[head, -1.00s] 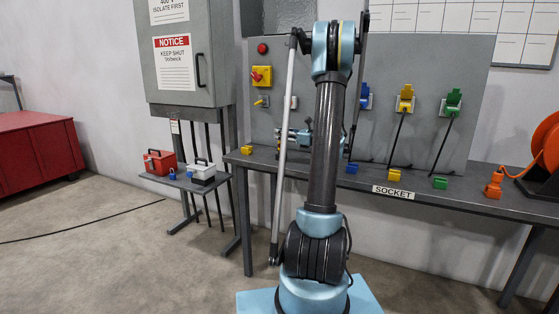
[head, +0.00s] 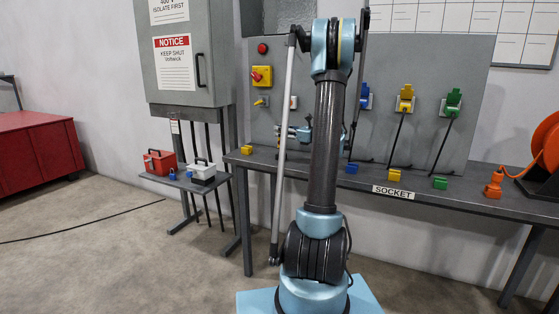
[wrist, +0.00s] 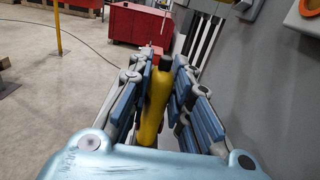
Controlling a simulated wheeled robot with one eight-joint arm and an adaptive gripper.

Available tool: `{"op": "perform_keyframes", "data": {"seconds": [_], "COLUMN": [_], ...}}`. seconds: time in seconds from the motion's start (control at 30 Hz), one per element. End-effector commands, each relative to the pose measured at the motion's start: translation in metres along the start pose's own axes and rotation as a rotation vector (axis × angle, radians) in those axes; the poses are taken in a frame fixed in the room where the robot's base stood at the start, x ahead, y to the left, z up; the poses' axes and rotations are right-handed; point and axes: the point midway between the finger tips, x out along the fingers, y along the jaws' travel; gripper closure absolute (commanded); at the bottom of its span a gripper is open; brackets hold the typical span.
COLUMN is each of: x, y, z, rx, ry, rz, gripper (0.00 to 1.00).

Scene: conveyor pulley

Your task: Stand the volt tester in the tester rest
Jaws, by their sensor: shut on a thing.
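My gripper (wrist: 165,68) is shut on a yellow stick-like thing with a black top, which I take to be the volt tester (wrist: 154,105). It stands lengthwise between the blue finger pads in the wrist view. In the head view my gripper (head: 290,132) is in front of the grey panel above the bench, partly hidden by my arm. The tester cannot be made out clearly there. I cannot pick out the tester rest for sure in either view.
The grey bench (head: 455,208) carries small yellow, blue and green blocks. A panel (head: 385,140) with switches and coloured sockets stands behind it. A small side table (head: 195,187) holds a red box (head: 160,163) and a white box (head: 202,173). An orange cable reel (head: 545,145) is at right.

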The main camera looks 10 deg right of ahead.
Motion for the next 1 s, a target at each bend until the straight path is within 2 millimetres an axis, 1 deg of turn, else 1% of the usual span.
{"op": "perform_keyframes", "data": {"seconds": [0.73, 1.0], "x": [0.000, 0.000], "y": [0.000, 0.000], "z": [0.030, 0.035], "rx": [0.000, 0.000], "ry": [0.000, 0.000], "rz": [0.000, 0.000], "gripper": [1.00, 1.00]}}
